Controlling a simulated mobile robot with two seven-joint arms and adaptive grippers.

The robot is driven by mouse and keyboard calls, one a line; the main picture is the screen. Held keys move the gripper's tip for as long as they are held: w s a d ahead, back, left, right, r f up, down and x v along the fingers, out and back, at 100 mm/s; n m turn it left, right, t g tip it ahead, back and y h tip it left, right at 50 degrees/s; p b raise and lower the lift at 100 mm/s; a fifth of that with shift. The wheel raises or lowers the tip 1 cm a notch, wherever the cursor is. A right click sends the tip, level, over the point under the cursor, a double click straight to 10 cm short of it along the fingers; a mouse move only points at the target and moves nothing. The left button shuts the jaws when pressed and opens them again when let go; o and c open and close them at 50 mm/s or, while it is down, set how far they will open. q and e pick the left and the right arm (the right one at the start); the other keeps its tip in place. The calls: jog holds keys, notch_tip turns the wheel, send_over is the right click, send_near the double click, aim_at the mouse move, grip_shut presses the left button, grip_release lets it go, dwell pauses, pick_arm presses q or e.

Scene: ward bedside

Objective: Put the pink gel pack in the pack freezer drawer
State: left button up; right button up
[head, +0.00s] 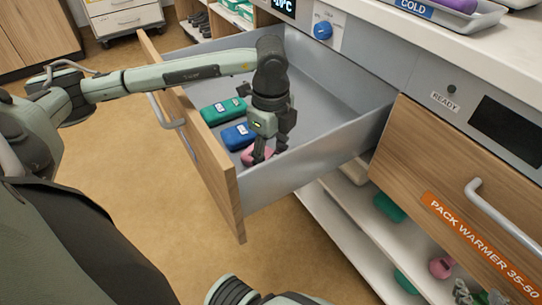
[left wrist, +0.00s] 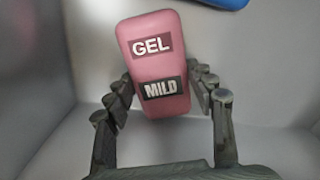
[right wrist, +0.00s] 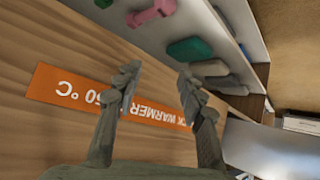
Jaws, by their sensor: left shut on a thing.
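The pink gel pack (head: 249,157) is inside the open pack freezer drawer (head: 308,163), low near its front. In the left wrist view the pink pack (left wrist: 155,62) shows labels GEL and MILD. My left gripper (head: 264,154) reaches down into the drawer and is shut on the pack; its fingers (left wrist: 163,92) press the pack's two sides. Whether the pack touches the drawer floor is hard to tell. My right gripper (head: 480,295) is open and empty, in front of the pack warmer drawer; its spread fingers (right wrist: 160,77) show in the right wrist view.
A green pack (head: 222,111) and a blue pack (head: 238,135) lie in the freezer drawer beside the pink one. The pack warmer drawer (head: 420,165) is at the right. Shelves below hold a green pack (head: 388,207) and a pink thing (head: 441,267). The drawer's back is bare.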

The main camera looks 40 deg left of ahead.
pick_arm(q)
jog(key=o, duration=1.3)
pick_arm(e)
jog(key=shift+w+a+r, duration=0.15)
pick_arm(q)
notch_tip(320, 180, up, 12)
jog(key=p, duration=0.1)
jog(key=shift+r, duration=0.15)
pick_arm(e)
jog(key=s+d+f+g+h, duration=0.1)
jog(key=s+d+f+g, duration=0.2)
jog(key=s+d+f, duration=0.1)
jog(key=shift+s+d+m+g+h, duration=0.35)
jog(key=shift+s+d, duration=0.3)
jog(key=shift+s, duration=0.25)
